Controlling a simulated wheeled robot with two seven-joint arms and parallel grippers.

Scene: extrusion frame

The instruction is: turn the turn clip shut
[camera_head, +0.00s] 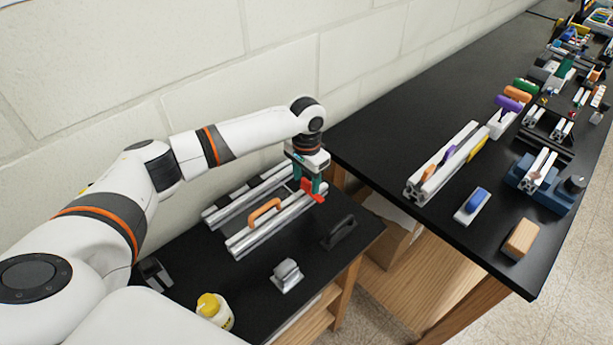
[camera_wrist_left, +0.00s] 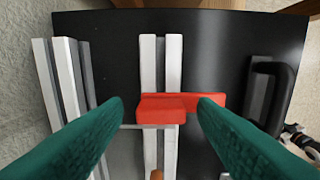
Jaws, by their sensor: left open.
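The red turn clip (camera_head: 318,196) is at the far right end of the front aluminium rail (camera_head: 262,232) on the low black bench. In the left wrist view the clip (camera_wrist_left: 160,108) lies across the pale twin-ridged rail (camera_wrist_left: 151,65), with a thinner arm reaching right toward the right finger. My left gripper (camera_head: 307,184) points down over the clip. Its green fingers (camera_wrist_left: 161,103) are open, one on each side of the clip's block. The right finger overlaps the thin arm's end in view; contact cannot be told. My right gripper is out of view.
An orange handle (camera_head: 264,210) is on the frame beside the front rail. A black handle (camera_head: 339,231), a grey metal block (camera_head: 287,275) and a yellow-capped bottle (camera_head: 214,309) stand on the bench. A wall is behind; a crowded black table (camera_head: 385,140) is at right.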

